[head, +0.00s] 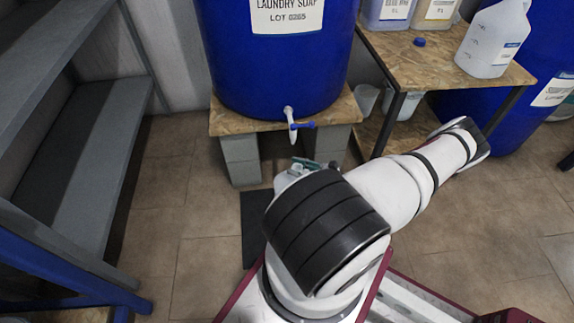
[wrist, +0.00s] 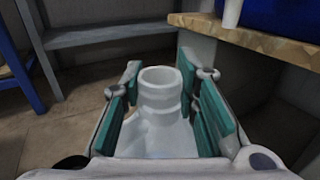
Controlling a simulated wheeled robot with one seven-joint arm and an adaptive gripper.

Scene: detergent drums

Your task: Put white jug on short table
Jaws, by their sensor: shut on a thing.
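A white jug (wrist: 160,100) with a round open neck stands between the teal finger pads of my gripper (wrist: 165,105) in the wrist view. My gripper is shut on it. In the head view my arm hides most of the gripper (head: 303,164) and the held jug; only a bit of teal and white shows in front of the drum stand. A wood-topped table (head: 385,52) with dark legs stands at the upper right. A wood-topped stand on grey blocks (head: 232,122) is left of it. I cannot tell which is the short table.
A blue laundry soap drum (head: 275,60) fills most of the stand, its tap (head: 291,122) sticking out in front. Another whitish jug (head: 492,40), other containers and a blue cap (head: 419,42) sit on the table. Grey shelves (head: 85,150) stand left, with open floor (head: 170,215) between.

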